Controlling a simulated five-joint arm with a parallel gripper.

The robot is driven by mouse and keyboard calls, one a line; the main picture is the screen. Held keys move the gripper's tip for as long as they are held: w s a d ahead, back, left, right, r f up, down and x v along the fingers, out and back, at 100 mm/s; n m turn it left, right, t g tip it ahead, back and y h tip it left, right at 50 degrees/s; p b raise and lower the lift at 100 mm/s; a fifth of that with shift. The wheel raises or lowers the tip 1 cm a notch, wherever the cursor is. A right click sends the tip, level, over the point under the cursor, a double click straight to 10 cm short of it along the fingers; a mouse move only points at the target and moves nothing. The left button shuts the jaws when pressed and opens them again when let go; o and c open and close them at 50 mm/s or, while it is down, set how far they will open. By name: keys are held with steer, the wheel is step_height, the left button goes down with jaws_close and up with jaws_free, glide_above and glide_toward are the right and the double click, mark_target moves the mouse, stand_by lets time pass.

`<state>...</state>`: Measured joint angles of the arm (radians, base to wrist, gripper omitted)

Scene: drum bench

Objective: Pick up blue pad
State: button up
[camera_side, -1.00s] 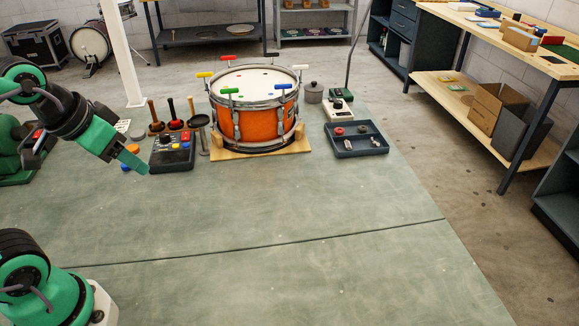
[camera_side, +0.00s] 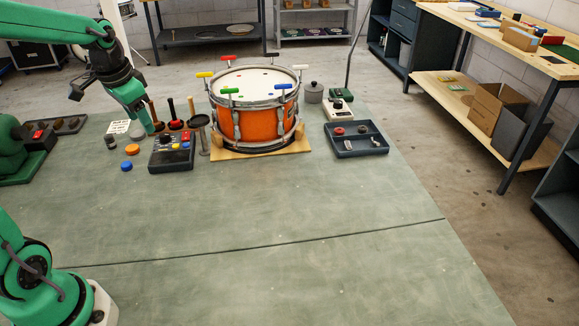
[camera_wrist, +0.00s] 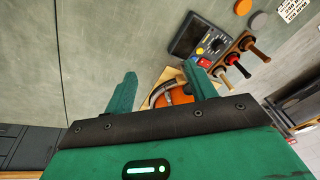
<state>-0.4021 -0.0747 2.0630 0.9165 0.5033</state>
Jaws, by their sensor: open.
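A small round blue pad (camera_side: 126,166) lies flat on the bench at the left, in front of an orange disc (camera_side: 132,150). In the wrist view the orange disc (camera_wrist: 258,20) shows near the top edge, with a greyish disc beside it whose colour I cannot confirm as blue. My gripper (camera_side: 143,120) is above the bench, higher in the picture than the blue pad and apart from it. In the wrist view my gripper (camera_wrist: 161,85) has its fingers spread, with nothing held between them.
A black control box (camera_side: 172,152) with coloured buttons stands right of the pad. Mallets stand upright behind it. An orange drum (camera_side: 253,120) on a wooden board and a dark tray (camera_side: 356,140) are farther right. The front of the bench (camera_side: 250,215) is clear.

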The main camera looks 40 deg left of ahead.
steer(key=w+a+f+g, duration=0.2)
steer(key=a+f, duration=0.4)
steer(key=a, duration=0.4)
steer(key=m+h, duration=0.1)
glide_above(125, 163)
steer(key=shift+g, duration=0.3)
step_height(125, 163, down, 8)
steer(key=shift+d+f, duration=0.1)
steer(key=shift+d, duration=0.05)
steer(key=shift+f, duration=3.9)
steer(key=c, duration=1.1)
steer(key=shift+o, duration=0.2)
steer(key=shift+r, duration=0.15)
